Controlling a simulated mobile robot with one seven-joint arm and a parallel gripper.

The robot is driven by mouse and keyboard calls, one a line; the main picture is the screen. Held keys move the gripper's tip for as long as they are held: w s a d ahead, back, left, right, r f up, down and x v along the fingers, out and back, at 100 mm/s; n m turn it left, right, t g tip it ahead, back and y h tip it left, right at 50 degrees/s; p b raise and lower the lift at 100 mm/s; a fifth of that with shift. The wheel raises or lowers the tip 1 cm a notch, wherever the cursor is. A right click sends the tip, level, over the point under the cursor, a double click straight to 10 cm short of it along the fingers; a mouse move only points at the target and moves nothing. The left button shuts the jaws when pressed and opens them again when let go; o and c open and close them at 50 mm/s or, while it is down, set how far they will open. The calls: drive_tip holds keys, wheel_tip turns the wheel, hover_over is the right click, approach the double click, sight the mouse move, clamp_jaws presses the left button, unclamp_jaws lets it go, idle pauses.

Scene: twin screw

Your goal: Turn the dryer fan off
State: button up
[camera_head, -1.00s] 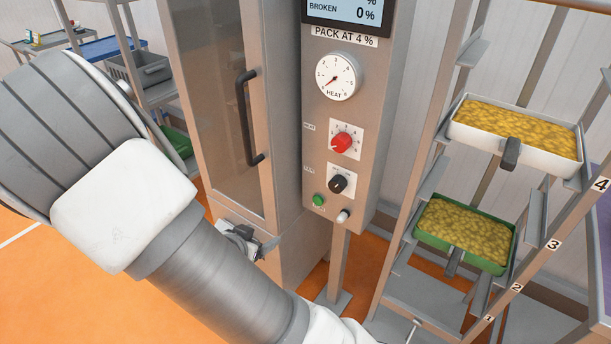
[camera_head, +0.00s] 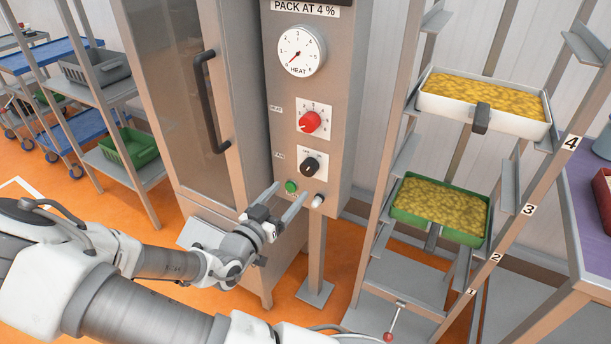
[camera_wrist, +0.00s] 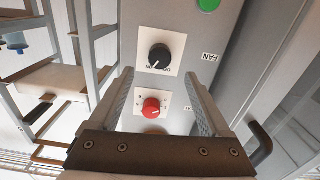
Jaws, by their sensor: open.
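The dryer's control panel (camera_head: 340,60) is a grey upright box. Its black fan knob (camera_head: 310,165) sits on a white plate beside the label FAN, below the red heat knob (camera_head: 311,122). My gripper (camera_head: 290,196) is open and empty, low in front of the panel, just below and left of the fan knob. In the wrist view the picture is turned over: the fan knob (camera_wrist: 159,56) lies beyond the fingertips, and the red knob (camera_wrist: 151,107) shows between the fingers. The knob's pointer setting is too small to read surely.
A green button (camera_head: 291,187) and a white-tipped switch (camera_head: 318,200) sit under the fan knob, close to my fingers. The dryer door's dark handle (camera_head: 212,100) is left. A rack with a white tray (camera_head: 470,108) and green tray (camera_head: 450,228) stands right.

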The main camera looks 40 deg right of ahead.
sight(306, 172)
drive_tip(key=b+x, duration=0.1)
drive_tip(key=x, duration=0.8)
drive_tip(key=shift+d, duration=0.1)
clamp_jaws()
